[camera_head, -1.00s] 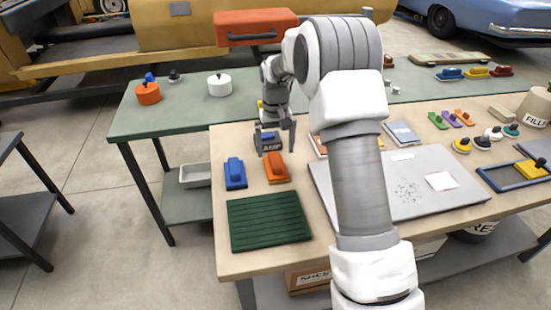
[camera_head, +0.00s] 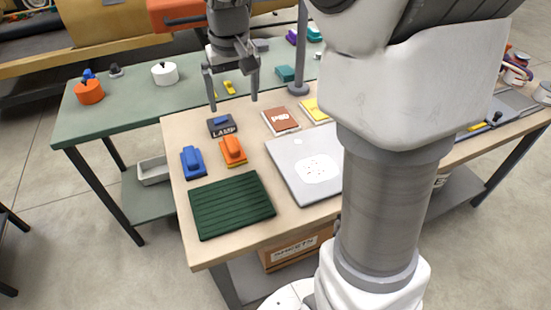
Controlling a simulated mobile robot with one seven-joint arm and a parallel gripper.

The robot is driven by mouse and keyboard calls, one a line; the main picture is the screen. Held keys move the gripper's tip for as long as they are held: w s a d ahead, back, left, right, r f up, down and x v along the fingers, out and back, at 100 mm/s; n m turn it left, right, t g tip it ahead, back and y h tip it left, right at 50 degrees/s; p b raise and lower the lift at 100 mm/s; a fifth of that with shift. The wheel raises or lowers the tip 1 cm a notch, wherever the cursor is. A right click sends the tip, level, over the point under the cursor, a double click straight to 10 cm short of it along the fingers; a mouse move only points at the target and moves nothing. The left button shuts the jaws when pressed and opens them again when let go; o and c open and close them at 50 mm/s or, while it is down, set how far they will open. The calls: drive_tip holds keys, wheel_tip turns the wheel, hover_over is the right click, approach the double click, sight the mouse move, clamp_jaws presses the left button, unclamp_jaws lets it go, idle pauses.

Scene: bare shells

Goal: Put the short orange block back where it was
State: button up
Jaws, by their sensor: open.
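An orange block (camera_head: 233,151) with a raised grip on top sits on the beige table (camera_head: 178,135), between a blue block (camera_head: 193,162) on its left and the grey laptop-like panel (camera_head: 290,165) on its right. My gripper (camera_head: 234,103) points down above the table's back edge, behind the orange block. Its two fingers are spread, with nothing between them. A dark block with a blue top and the label LAMP (camera_head: 221,124) lies on the table just below and in front of the fingers. My arm hides the right middle of the table.
A dark green ribbed mat (camera_head: 232,205) lies at the front left of the table. A red-brown book (camera_head: 281,121) lies behind the panel. A green table (camera_head: 120,110) behind holds an orange pot (camera_head: 89,91) and a white pot (camera_head: 165,73). A grey post (camera_head: 301,50) stands right of my gripper.

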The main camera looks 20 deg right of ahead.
drive_tip(key=s+r+t, duration=0.1)
drive_tip(key=s+t, duration=0.2)
drive_tip(key=s, duration=1.9)
drive_tip(key=shift+s+r, duration=0.35)
drive_tip(key=shift+r+p, duration=0.6)
